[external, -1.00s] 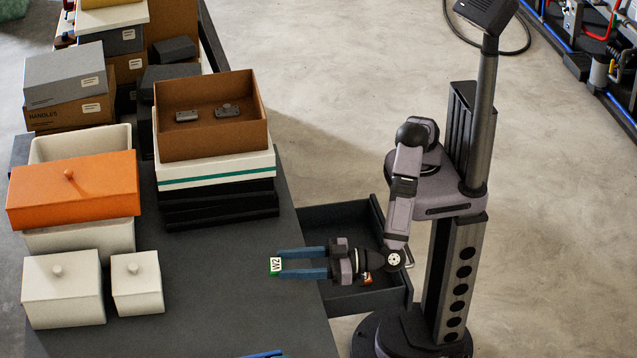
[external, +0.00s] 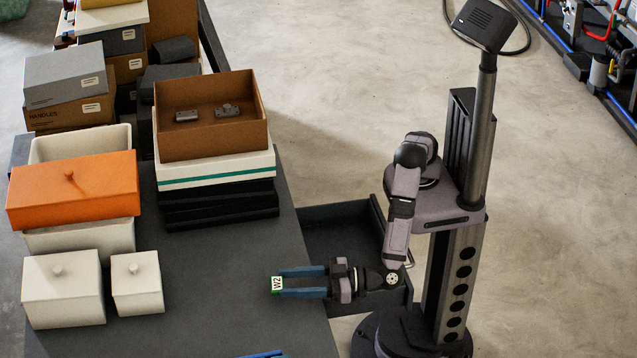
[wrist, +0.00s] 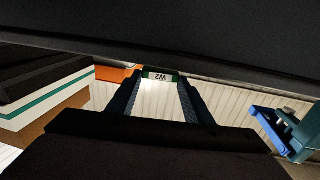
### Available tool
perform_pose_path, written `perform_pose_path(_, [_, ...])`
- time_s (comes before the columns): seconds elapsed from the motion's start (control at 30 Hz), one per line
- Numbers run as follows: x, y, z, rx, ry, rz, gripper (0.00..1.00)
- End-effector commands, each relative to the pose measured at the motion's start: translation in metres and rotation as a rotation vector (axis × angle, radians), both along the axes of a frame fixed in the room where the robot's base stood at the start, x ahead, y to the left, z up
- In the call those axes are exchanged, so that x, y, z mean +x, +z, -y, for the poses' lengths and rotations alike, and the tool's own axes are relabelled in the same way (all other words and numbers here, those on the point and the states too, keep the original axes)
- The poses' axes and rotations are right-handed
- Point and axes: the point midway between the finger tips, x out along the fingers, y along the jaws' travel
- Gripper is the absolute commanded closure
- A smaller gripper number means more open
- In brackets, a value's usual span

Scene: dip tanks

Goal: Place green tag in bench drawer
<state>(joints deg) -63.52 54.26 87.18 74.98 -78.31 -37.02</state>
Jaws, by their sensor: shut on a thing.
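The green tag (external: 277,284) has a white label reading "W2". It is between the tips of my gripper (external: 279,283), which is shut on it. In the external view the gripper reaches left over the bench top's right edge. In the wrist view the tag (wrist: 160,76) sits at the ends of both fingers. The dark bench drawer (external: 340,212) is pulled out from the bench's right side. My forearm and wrist cover part of it, and the tag is to the left of its opening.
The bench top (external: 215,290) is clear around the tag. An orange-lidded bin (external: 75,190) and two white lidded boxes (external: 62,295) stand at left. A brown open box (external: 210,145) rests on stacked trays behind. A blue item (external: 262,354) lies at the front edge.

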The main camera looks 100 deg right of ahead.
Motion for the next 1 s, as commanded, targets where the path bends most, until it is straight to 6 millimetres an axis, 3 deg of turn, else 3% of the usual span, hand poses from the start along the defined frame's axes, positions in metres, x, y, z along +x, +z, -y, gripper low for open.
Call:
perform_pose_path(0.03, [0.0,-0.012,0.0,-0.001,0.0,0.0,0.79])
perform_pose_path(0.2, [0.0,-0.029,0.0,0.0,0.0,0.001,0.79])
perform_pose_path(0.7, [0.0,-0.034,0.0,0.0,0.0,0.001,0.79])
perform_pose_path(0.73, [0.0,-0.033,0.0,0.001,0.0,0.0,0.49])
perform_pose_path(0.8, [0.0,-0.033,0.0,0.0,0.0,0.0,0.35])
perform_pose_path(1.0, [0.0,-0.033,0.0,0.0,0.0,0.0,0.35])
